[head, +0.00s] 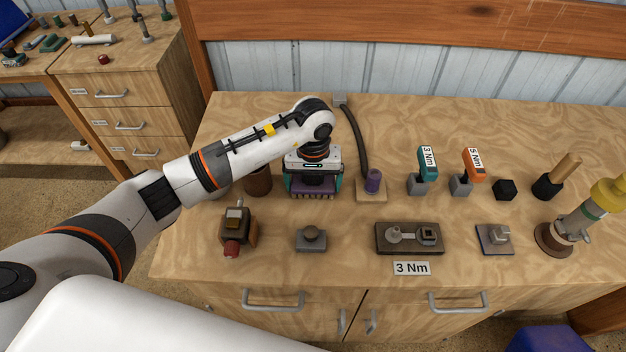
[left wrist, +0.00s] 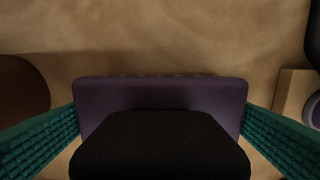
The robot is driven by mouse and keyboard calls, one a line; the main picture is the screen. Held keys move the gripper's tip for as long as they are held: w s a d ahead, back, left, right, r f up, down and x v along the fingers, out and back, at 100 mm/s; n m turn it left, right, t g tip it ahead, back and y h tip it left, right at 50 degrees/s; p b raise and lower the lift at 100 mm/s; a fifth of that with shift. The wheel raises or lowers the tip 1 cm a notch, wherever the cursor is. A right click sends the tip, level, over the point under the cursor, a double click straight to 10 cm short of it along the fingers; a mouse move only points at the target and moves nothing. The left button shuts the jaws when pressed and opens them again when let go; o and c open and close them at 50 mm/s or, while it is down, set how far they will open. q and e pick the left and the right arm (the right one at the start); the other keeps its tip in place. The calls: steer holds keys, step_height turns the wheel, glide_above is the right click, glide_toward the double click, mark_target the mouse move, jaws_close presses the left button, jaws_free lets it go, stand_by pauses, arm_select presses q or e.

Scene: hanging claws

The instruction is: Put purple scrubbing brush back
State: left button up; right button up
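The purple scrubbing brush (head: 314,189) is at the back left of the workbench, under my left gripper (head: 313,180). Its bristles show along the near edge in the head view. In the left wrist view the purple body (left wrist: 160,92) with its black upper part (left wrist: 160,148) fills the space between the teal finger pads. The pads meet its two ends, so my left gripper (left wrist: 160,135) looks shut on the brush. I cannot tell whether the brush touches the bench. My right gripper is not in view.
A brown cup (head: 257,180) stands close left of the brush. A purple cylinder (head: 373,181) on a wooden block, beside a dark hose (head: 356,140), stands close right. Teal (head: 428,163) and orange (head: 473,164) tools stand farther right. Several fixtures line the front, including a dark tray (head: 409,249).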

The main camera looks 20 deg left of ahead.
arm_select(q)
steer(key=shift+r, duration=0.1)
steer(key=shift+r+p, duration=0.2)
steer(key=shift+p, duration=0.15)
step_height(320, 180, up, 11)
steer(key=b, duration=0.4)
steer(key=shift+r+b, duration=0.1)
steer(key=shift+b, duration=0.3)
steer(key=shift+r, duration=0.3)
